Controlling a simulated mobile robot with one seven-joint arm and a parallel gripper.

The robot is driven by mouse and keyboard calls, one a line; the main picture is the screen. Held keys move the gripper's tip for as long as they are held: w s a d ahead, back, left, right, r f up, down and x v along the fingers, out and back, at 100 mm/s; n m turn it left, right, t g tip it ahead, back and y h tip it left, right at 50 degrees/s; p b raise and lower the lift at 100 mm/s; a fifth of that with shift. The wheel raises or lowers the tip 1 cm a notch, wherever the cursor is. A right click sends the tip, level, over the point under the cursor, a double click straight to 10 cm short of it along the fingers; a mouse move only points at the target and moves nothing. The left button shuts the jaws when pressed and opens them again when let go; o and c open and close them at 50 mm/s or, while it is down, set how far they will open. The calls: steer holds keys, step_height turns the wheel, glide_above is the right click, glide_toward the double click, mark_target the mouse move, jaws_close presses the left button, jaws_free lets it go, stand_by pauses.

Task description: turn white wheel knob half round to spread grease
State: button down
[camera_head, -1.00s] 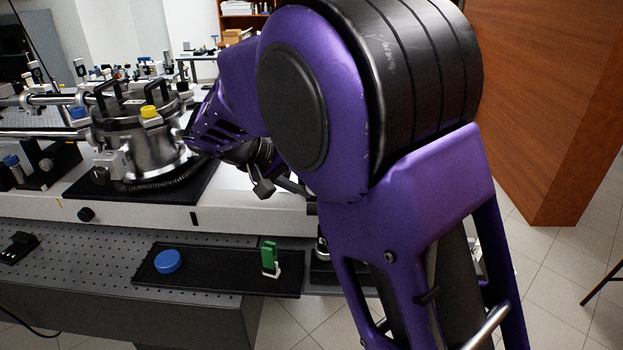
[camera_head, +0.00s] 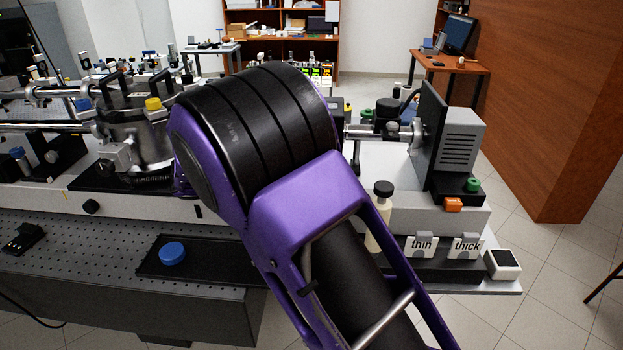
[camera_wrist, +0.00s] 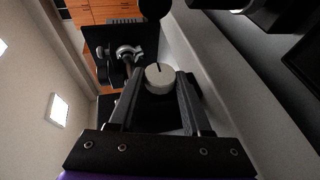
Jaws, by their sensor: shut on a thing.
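The white wheel knob (camera_wrist: 160,78) is in the wrist view, a round white cap with a short dark line on its face. My gripper (camera_wrist: 157,88) has one finger on each side of it and is shut on it. The dark line points roughly toward the top of the wrist view. The knob's lower side is partly hidden by the fingers. In the head view my arm hides the gripper and I cannot make out the knob.
A steel chamber (camera_head: 139,135) with a yellow cap stands left. A black tray (camera_head: 215,258) holds a blue cap (camera_head: 172,253). At right are a bottle (camera_head: 379,220), "thin" (camera_head: 421,246) and "thick" (camera_head: 465,247) signs, and a grey motor housing (camera_head: 458,140). A wooden cabinet (camera_head: 555,110) bounds the right.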

stand_by(0.3)
steer(key=shift+c, duration=1.8)
jaws_free()
steer(key=shift+a, duration=0.1)
steer(key=v, duration=1.7)
steer(key=shift+p, duration=0.35)
steer(key=shift+s, duration=0.1)
